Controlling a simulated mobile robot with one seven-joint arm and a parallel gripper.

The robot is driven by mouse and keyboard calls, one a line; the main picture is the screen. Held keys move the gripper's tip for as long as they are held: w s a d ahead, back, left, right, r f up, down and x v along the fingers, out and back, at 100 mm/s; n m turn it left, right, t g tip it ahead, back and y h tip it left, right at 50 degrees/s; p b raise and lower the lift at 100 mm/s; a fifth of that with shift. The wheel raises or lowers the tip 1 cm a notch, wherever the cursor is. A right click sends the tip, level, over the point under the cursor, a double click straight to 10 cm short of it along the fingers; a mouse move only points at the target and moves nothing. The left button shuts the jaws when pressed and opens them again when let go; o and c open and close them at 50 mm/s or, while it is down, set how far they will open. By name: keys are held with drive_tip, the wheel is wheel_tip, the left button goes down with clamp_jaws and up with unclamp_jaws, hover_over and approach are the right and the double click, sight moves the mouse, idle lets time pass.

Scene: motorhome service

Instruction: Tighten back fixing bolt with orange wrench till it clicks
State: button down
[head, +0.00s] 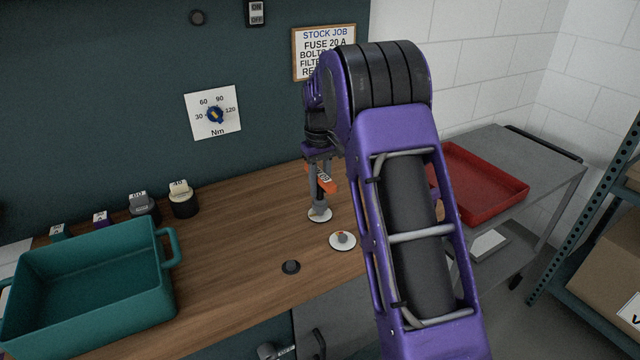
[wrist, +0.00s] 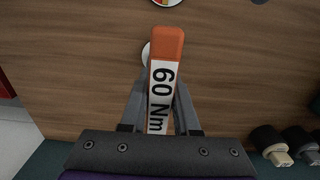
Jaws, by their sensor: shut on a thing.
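My gripper (head: 320,180) points down over the bench and is shut on the orange wrench (head: 326,180). In the wrist view the wrench (wrist: 166,50) lies between the two grey fingers (wrist: 160,105), its white label reading "60 Nm". Below the gripper, in the head view, a grey upright part stands on a white disc (head: 320,216), the rear of two such discs. The disc's edge shows beside the wrench in the wrist view (wrist: 146,54). I cannot tell whether the wrench sits on the bolt there.
A teal bin (head: 165,285) stands at the left, with small labelled items such as a black and cream one (head: 182,200) behind it. A red tray (head: 480,211) is at right. A Nm dial (head: 214,114) hangs behind.

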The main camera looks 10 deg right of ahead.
drive_tip(key=shift+f+b, duration=0.45)
drive_tip(key=shift+f, duration=0.5)
drive_tip(key=shift+r+m+p, duration=0.15)
drive_tip(key=shift+m+p, duration=0.45)
drive_tip(key=shift+m, duration=1.9)
drive_tip(key=shift+p, duration=0.3)
drive_tip(key=shift+m+p, duration=0.45)
drive_tip(key=shift+m, duration=0.55)
drive_tip(key=m, duration=0.3)
drive_tip(key=shift+p, duration=0.4)
